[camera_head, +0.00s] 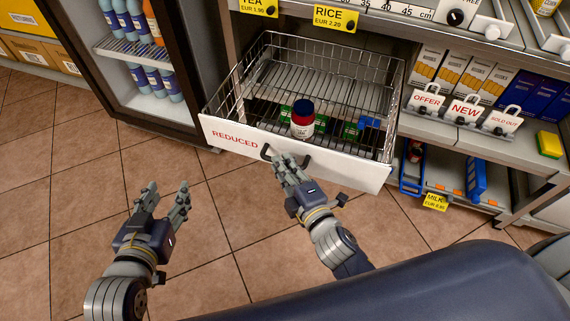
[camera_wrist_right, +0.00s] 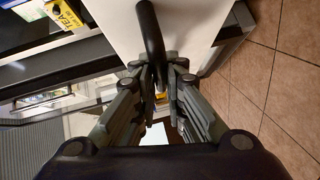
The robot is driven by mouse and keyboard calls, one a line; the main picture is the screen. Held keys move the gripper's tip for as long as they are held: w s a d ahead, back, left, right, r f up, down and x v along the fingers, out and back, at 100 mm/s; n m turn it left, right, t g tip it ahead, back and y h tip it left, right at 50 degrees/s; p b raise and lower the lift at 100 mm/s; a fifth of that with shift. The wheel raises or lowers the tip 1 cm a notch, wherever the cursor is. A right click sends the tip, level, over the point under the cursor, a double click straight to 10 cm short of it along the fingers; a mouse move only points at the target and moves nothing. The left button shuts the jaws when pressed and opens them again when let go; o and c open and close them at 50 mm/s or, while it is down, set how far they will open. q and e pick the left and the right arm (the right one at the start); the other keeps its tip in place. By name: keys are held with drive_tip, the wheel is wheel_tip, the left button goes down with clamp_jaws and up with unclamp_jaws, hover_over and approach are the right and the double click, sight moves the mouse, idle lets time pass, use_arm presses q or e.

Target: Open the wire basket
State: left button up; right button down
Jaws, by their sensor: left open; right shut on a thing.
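The wire basket (camera_head: 257,94) is a pull-out drawer with a white front panel (camera_head: 236,141) marked REDUCED. It stands out from the shelf unit, and its inside is visible from above. My right gripper (camera_head: 278,160) is at the black handle on the front panel. In the right wrist view its fingers are closed around the black handle (camera_wrist_right: 150,35). My left gripper (camera_head: 168,190) is open and empty above the floor, left of the basket.
An open-fronted fridge with bottles (camera_head: 128,22) stands to the left of the basket. Shelves at the right hold boxes, signs such as NEW (camera_head: 465,110), and blue trays (camera_head: 411,174) low down. Tiled floor (camera_head: 90,190) lies clear at the left front.

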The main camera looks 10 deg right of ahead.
drive_tip(key=c, duration=1.7)
unclamp_jaws()
drive_tip(key=shift+o, duration=0.2)
drive_tip(key=v, duration=1.2)
drive_tip(key=shift+f, duration=0.15)
